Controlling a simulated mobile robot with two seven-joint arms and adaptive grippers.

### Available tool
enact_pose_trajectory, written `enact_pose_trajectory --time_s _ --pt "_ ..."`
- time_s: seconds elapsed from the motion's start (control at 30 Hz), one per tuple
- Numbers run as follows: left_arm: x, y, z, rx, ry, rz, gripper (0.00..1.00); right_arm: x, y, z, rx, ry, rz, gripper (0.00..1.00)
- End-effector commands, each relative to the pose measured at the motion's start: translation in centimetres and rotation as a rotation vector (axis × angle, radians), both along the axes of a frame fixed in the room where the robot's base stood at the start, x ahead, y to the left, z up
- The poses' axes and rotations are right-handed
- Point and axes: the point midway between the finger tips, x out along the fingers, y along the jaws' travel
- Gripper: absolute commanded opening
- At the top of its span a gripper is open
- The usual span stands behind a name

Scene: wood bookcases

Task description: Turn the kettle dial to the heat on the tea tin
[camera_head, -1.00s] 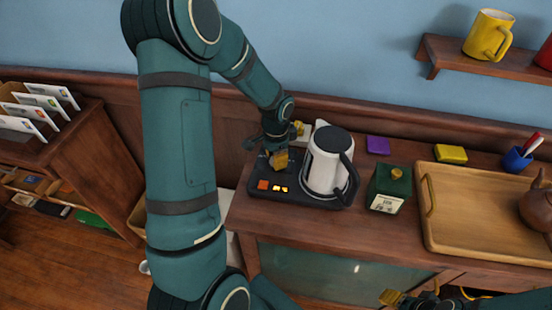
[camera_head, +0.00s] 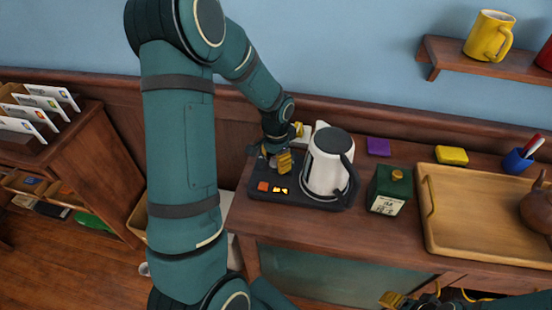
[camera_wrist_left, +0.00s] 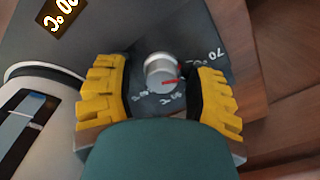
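The white kettle (camera_head: 325,165) with a dark handle stands on its black base (camera_head: 300,197). The silver dial (camera_wrist_left: 160,73) with a red pointer shows in the left wrist view, with printed markings around it; the pointer aims right. My left gripper (camera_head: 283,161) is at the dial. In the wrist view its yellow fingers (camera_wrist_left: 158,95) are open, one on each side of the dial, with gaps between. The base's lit display (camera_head: 281,190) is too small to read. The green tea tin (camera_head: 392,181) has a pale label, its text unreadable here. My right gripper (camera_head: 393,299) is partly cut off at the bottom edge.
A wooden tray (camera_head: 480,222) with a brown teapot (camera_head: 537,210) lies to the right. A purple block (camera_head: 378,146), a yellow block (camera_head: 451,154) and a blue pen cup (camera_head: 517,159) stand at the back. The counter in front of the tin is clear.

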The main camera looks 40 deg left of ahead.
Motion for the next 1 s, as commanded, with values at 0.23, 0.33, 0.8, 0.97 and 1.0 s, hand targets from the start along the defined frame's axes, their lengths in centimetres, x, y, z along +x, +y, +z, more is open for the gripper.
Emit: enact_pose_trajectory --time_s 0.23,0.33,0.8,0.97,1.0 --pt "0.0 0.0 0.0 0.001 -0.001 0.0 0.6 0.0 0.0 0.0 0.0 0.0 0.0 0.47" --pt "0.1 0.1 0.2 0.001 -0.002 0.0 0.6 0.0 0.0 0.0 0.0 0.0 0.0 0.47" --pt "0.2 0.1 8.1 0.002 -0.007 0.0 0.6 0.0 0.0 0.0 0.0 0.0 0.0 0.47" --pt "0.1 0.0 10.5 0.002 -0.005 -0.001 0.6 0.0 0.0 0.0 0.0 0.0 0.0 0.47" --pt "0.1 0.0 10.9 0.001 -0.003 -0.001 0.6 0.0 0.0 0.0 0.0 0.0 0.0 0.47"
